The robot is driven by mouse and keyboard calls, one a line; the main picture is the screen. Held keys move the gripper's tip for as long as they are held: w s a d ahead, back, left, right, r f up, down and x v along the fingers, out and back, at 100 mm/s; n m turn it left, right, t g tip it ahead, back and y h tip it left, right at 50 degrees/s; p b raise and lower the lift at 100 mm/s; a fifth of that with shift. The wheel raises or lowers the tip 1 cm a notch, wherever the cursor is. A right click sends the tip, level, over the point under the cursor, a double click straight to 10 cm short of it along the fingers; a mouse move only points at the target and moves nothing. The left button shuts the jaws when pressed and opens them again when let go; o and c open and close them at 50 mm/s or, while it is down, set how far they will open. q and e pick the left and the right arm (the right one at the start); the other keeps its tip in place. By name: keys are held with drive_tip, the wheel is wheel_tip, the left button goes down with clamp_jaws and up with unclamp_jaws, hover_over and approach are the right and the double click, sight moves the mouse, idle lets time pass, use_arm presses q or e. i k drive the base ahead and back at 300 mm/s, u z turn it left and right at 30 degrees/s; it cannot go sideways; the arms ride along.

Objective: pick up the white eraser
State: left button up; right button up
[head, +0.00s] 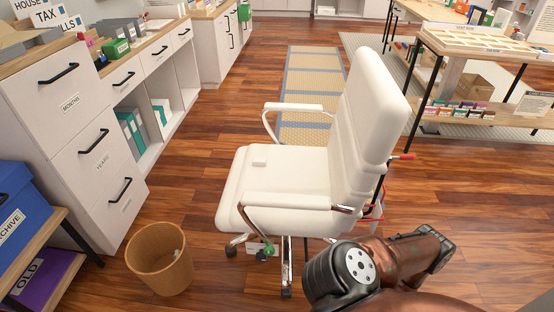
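A small white block that looks like the white eraser (259,162) lies on the seat of a white office chair (290,180), toward the left part of the seat. It is hard to make out against the white seat. One of my arms, copper and dark grey, shows at the bottom right, in front of the chair. Its gripper is out of the picture or hidden, and my other gripper does not show. Nothing of mine touches the eraser.
The chair's armrests and tall backrest flank the seat. A wicker waste basket (160,259) stands on the floor at left, near white drawer cabinets (75,135). A wooden display table (480,48) stands at the upper right. Open wood floor lies between cabinets and chair.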

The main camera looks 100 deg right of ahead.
sight(255, 162)
drive_tip(key=z, duration=1.35)
